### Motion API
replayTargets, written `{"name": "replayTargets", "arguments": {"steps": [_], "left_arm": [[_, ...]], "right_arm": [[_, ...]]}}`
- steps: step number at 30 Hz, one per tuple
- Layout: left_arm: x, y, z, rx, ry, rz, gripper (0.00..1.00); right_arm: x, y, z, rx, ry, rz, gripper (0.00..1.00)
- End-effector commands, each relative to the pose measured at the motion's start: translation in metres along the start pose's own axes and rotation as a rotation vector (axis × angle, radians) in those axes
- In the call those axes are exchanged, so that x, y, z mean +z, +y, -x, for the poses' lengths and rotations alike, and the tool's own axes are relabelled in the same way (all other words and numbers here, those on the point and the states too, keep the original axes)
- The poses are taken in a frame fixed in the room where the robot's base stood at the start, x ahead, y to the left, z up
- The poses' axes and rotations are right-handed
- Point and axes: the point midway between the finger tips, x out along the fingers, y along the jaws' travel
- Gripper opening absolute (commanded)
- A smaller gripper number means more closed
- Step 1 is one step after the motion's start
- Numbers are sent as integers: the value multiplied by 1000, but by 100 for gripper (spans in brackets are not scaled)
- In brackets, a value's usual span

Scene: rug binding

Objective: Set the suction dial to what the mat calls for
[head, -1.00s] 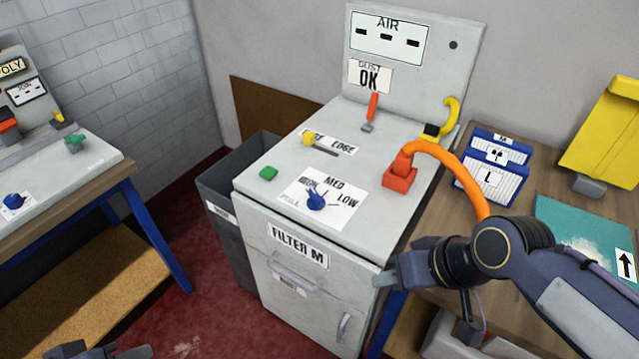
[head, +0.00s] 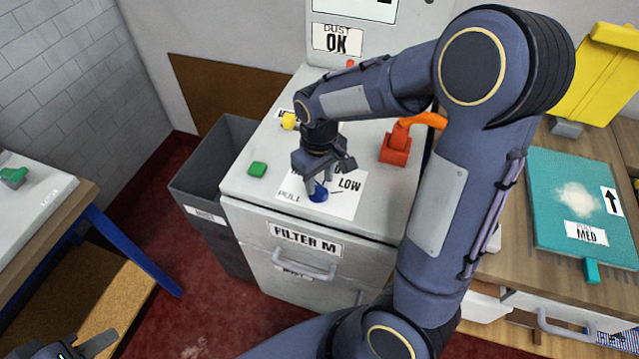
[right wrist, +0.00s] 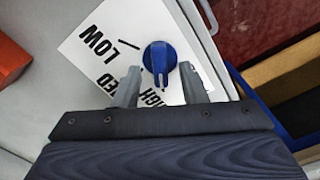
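The blue suction dial (head: 318,193) sits on a white card on the machine's top, also in the right wrist view (right wrist: 160,57). There the card reads LOW, MED and HIGH, and the dial's handle points down, roughly to the HIGH side. My right gripper (head: 325,184) is over the dial. In the right wrist view its fingers (right wrist: 160,85) are apart on either side of the handle, with gaps. The teal mat (head: 550,190) lies on the right bench, with a MED label (head: 585,233) and a white patch. My left gripper (head: 75,348) is at the lower left, partly cut off.
My right arm covers much of the machine's right side.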

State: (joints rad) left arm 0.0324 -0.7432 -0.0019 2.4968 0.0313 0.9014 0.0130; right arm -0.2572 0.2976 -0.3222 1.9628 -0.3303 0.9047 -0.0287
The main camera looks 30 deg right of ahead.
Motion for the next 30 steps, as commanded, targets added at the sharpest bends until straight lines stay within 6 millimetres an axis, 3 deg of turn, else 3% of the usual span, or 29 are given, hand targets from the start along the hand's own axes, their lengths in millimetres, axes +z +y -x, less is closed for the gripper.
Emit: {"name": "replayTargets", "arguments": {"steps": [6,15,24,30], "left_arm": [[0,0,-1,0,0,0,36],[0,0,-1,0,0,0,36],[0,0,-1,0,0,0,36],[0,0,-1,0,0,0,36]], "right_arm": [[0,0,-23,0,-2,-1,38],[0,0,-26,-1,1,-1,38],[0,0,-26,-1,1,-1,0],[0,0,-25,-1,1,-6,0]]}}
